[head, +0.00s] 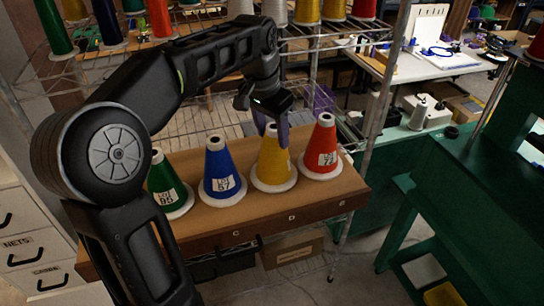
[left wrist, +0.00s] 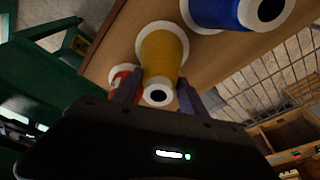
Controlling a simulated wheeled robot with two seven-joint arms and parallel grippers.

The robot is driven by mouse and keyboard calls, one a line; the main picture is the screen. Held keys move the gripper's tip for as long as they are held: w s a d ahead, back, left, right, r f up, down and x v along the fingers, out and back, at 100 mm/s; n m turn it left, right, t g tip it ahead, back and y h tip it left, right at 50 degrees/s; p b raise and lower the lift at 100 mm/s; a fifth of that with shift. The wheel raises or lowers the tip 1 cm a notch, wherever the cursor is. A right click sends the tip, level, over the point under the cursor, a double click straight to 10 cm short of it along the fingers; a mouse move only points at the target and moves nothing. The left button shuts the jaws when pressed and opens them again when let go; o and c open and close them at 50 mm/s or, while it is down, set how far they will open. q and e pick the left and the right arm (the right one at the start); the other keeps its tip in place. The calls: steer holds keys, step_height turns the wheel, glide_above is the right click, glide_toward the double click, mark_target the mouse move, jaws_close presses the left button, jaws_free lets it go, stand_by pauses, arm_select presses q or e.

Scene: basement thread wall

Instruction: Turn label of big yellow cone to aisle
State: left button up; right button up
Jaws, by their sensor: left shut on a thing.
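The big yellow cone (head: 272,163) stands upright on its white base on a brown wooden board, between the blue and red cones. No label shows on the side of it facing the head camera. My left gripper (head: 270,127) reaches down over its top and is shut on it, with the purple fingers either side of the upper part. The left wrist view looks down on the yellow cone (left wrist: 163,55) and its white top ring, between the fingers of my left gripper (left wrist: 158,92). No label shows there either. My right gripper is not in view.
The blue cone (head: 222,172) stands close to the left and the red cone (head: 322,149) close to the right, labels facing the front. A green cone (head: 166,187) is at the left end. The wire shelf (head: 200,118) rises behind. The board's front edge (head: 250,233) carries letters.

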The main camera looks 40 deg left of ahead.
arm_select(q)
steer(key=m+h+p, duration=0.1)
steer(key=m, duration=0.3)
steer(key=shift+m, duration=0.4)
steer(key=m, duration=0.4)
steer(key=shift+g, duration=0.4)
steer(key=shift+f+h, duration=0.15)
steer(key=shift+h, duration=0.15)
steer(key=o, duration=1.3)
steer(key=shift+o, duration=0.2)
steer(key=shift+f, duration=0.1)
